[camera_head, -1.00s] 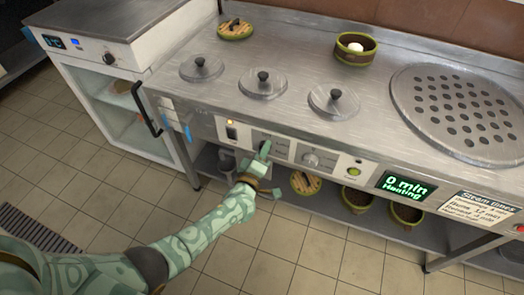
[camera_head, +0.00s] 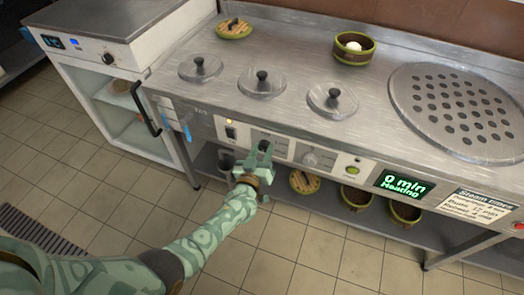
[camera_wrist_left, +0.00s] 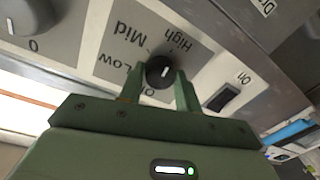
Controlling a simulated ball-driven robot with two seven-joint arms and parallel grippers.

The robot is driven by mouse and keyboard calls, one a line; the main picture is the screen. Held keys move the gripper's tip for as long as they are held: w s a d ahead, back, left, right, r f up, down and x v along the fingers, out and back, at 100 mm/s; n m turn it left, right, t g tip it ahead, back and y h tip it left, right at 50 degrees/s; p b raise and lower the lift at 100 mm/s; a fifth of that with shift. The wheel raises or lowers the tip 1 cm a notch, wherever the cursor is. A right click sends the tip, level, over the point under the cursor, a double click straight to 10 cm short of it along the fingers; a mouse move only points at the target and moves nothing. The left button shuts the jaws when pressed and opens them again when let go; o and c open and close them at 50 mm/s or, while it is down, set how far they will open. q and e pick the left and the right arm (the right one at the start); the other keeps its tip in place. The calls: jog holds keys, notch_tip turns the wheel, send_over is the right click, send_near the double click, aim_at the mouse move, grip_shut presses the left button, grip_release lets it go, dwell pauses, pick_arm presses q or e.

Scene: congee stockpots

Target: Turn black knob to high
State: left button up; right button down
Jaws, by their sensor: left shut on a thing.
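The black knob (camera_head: 264,146) is on the front panel of the steel steam counter. It also shows in the left wrist view (camera_wrist_left: 158,72), beside a grey plate with Low, Mid and High labels that appear upside down. A short white mark shows on its face; which label it points at is hard to tell. My left gripper (camera_head: 262,155) is at the panel, its fingers on either side of the knob and shut on it; in the wrist view its fingers (camera_wrist_left: 158,84) partly cover the knob and the Off label. My right gripper is not in view.
A rocker switch (camera_head: 231,133) is left of the knob. A grey knob (camera_head: 311,159), a green button (camera_head: 352,171) and a display reading "0 min Heating" (camera_head: 404,184) are to the right. Lidded pots (camera_head: 262,84) stand above. Baskets (camera_head: 304,181) sit on the shelf below.

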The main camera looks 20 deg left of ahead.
pick_arm(q)
jog(key=shift+f+m, duration=0.15)
jog(key=shift+m, duration=0.45)
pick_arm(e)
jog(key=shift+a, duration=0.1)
pick_arm(q)
jog(key=o, duration=1)
jog(key=shift+c, duration=0.2)
jog(key=s+p, duration=0.5)
jog(key=s, duration=1.1)
jog(key=shift+s+d, duration=0.15)
jog(key=shift+d, duration=0.05)
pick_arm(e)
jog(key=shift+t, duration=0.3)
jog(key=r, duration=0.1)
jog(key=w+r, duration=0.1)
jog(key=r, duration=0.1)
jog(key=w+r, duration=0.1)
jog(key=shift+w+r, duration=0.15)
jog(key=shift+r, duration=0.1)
pick_arm(q)
jog(key=shift+d, duration=0.15)
